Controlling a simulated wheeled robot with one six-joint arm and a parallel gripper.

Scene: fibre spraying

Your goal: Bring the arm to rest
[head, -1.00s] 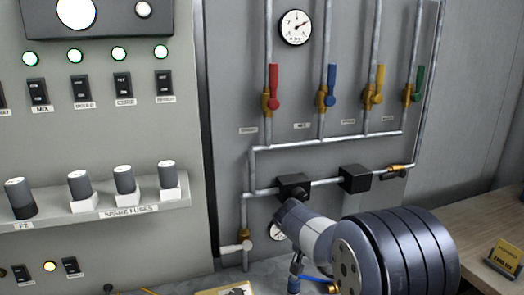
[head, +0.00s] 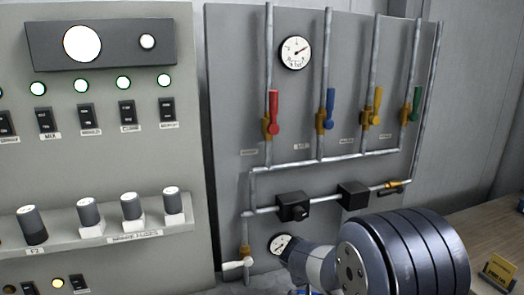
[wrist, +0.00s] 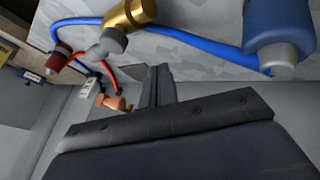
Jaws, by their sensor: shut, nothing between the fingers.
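My gripper (wrist: 160,85) shows in the wrist view, with its dark fingers shut against each other and nothing between them. It points over a grey surface, apart from the hoses and fittings around it. In the head view only part of my arm shows at the lower right, in front of the pipe panel. My gripper is out of sight there.
A pipe panel (head: 230,105) carries coloured valves and gauges. A switch panel (head: 100,165) stands at left. A wooden desk (head: 470,235) is at right. The wrist view shows a blue hose (wrist: 195,40), a brass fitting (wrist: 130,14) and a blue cylinder (wrist: 280,22) close by.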

